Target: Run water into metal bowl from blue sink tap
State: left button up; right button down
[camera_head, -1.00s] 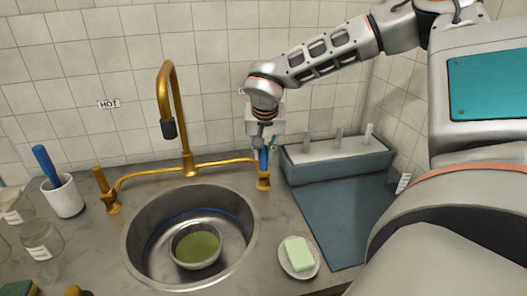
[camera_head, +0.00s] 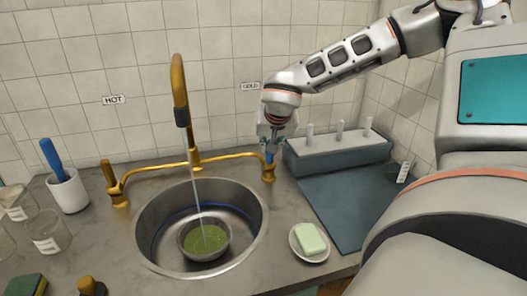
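A metal bowl (camera_head: 221,241) with greenish contents sits in the round steel sink (camera_head: 145,247). The brass tap's spout (camera_head: 179,82) arches over the sink. A thin stream of water (camera_head: 197,185) falls from its dark nozzle into the bowl. My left gripper is not in view.
A soap dish with green soap (camera_head: 310,239) lies right of the sink. A grey rack (camera_head: 338,155) and mat (camera_head: 345,215) are behind it. A white cup with a blue-handled tool (camera_head: 68,191), glass jars (camera_head: 44,232) and a sponge (camera_head: 27,284) stand at left.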

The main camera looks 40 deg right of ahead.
jog(key=shift+f+t, duration=0.1)
jog(key=shift+t, duration=0.2)
jog(key=shift+s+b, duration=0.15)
jog(key=shift+b, duration=0.35)
jog(key=shift+r, duration=0.2)
jog(key=c, duration=1.9)
grip_release()
jog(key=shift+a+f, duration=0.1)
jog(key=shift+s+a+r, duration=0.2)
jog(key=shift+s+r, duration=0.05)
jog(key=shift+r, duration=0.2)
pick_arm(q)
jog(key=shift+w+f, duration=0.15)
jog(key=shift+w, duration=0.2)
pick_arm(e)
jog(key=v, duration=1.1)
jog(key=shift+s+a+f, duration=0.1)
jog(key=shift+s+f, duration=0.05)
